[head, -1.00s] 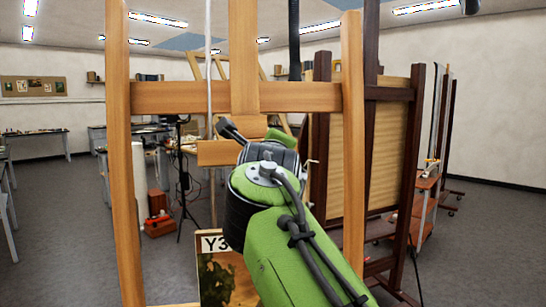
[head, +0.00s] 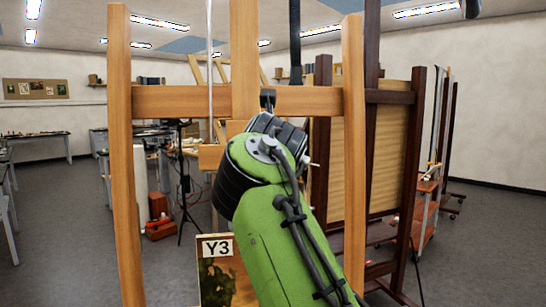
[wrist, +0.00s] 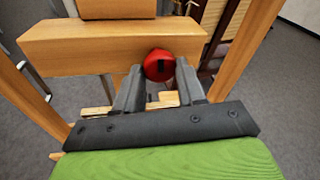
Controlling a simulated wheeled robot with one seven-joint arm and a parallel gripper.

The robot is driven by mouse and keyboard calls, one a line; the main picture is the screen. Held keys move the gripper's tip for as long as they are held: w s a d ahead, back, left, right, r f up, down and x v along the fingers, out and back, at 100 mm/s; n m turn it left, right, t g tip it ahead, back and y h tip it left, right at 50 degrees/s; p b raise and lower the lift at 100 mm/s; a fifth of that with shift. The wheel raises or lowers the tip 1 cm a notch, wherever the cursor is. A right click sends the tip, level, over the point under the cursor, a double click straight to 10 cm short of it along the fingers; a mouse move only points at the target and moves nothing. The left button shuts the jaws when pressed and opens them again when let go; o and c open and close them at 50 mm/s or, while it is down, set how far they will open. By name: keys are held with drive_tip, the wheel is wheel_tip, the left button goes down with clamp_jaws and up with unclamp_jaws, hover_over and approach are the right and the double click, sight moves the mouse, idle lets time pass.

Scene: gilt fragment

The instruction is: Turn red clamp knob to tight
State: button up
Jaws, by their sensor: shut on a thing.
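The red clamp knob (wrist: 159,65) shows in the wrist view against a wooden bar (wrist: 110,46) of the easel. My gripper (wrist: 160,82) has one finger on each side of the knob and is shut on it. The knob's marking, if any, is too small to read. In the head view my green arm hides the knob, and only a dark tip of my gripper (head: 268,98) shows in front of the light wooden easel (head: 180,100).
A painting labelled Y3 (head: 216,270) stands low on the easel, beside my arm. A dark easel (head: 412,150) stands close on the right. A red box (head: 160,228) and a tripod (head: 185,190) are behind on the left. Grey floor is open at far left.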

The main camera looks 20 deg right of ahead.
drive_tip(key=shift+r+m, duration=0.1)
drive_tip(key=shift+m, duration=0.5)
drive_tip(key=o, duration=1.1)
drive_tip(key=shift+c, duration=0.2)
drive_tip(key=p+v, duration=0.3)
drive_tip(key=v, duration=1.2)
drive_tip(key=shift+s+r, duration=0.25)
drive_tip(key=shift+s, duration=0.05)
